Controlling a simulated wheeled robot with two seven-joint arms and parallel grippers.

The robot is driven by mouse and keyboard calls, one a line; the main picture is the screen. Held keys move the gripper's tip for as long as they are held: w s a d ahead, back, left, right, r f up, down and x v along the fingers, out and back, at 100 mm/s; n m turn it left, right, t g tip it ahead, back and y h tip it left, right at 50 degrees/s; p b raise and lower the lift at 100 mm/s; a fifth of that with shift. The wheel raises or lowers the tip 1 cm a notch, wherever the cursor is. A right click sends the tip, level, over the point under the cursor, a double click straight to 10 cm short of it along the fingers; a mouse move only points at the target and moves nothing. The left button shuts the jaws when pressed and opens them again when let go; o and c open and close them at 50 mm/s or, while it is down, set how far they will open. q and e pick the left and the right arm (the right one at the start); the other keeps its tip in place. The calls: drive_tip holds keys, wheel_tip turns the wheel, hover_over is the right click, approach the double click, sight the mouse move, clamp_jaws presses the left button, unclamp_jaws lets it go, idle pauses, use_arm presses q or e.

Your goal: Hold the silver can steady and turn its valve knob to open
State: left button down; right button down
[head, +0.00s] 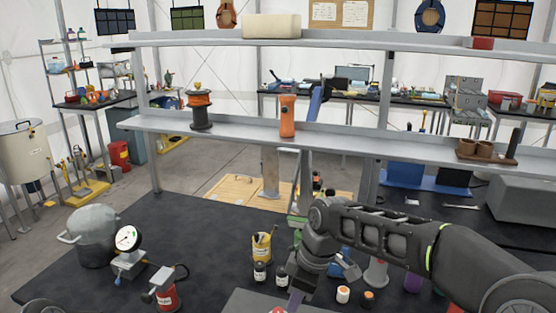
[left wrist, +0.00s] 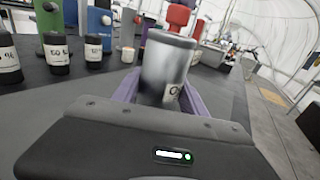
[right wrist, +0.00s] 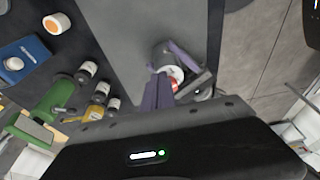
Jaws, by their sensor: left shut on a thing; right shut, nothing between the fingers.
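The silver can (left wrist: 168,68) stands between the purple fingers of my left gripper (left wrist: 166,88), which is shut on it. Part of a dark-lettered label shows on the can's side. A red knob-like part (left wrist: 178,18) shows above the can in the left wrist view; whether it joins the can is unclear. The right gripper (head: 294,302) is at the bottom of the head view.
A pressure pot (head: 93,235) and gauge (head: 128,238) are at left. A shelf (head: 230,128) crosses behind. The dark mat between pot and shelf is mostly clear.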

drive_tip(key=v, duration=0.2)
drive_tip(key=a+v, duration=0.1)
drive_tip(key=v, duration=0.1)
drive_tip(key=shift+w+d+r, duration=0.1)
drive_tip(key=shift+w+r, duration=0.05)
drive_tip(key=shift+r, duration=0.3)
drive_tip(key=shift+s+a+r, duration=0.25)
drive_tip(key=shift+s+a, duration=0.05)
drive_tip(key=shift+s, duration=0.25)
drive_tip(key=shift+s+a+r, duration=0.25)
drive_tip(key=shift+s+a, duration=0.05)
drive_tip(key=shift+s, duration=0.2)
drive_tip(key=shift+f, duration=0.15)
drive_tip(key=d+x, duration=0.1)
drive_tip(key=x, duration=0.5)
drive_tip(key=shift+s+d+f, duration=0.15)
drive_tip(key=shift+s+f, duration=0.05)
drive_tip(key=shift+f, duration=0.3)
drive_tip(key=shift+w, duration=0.15)
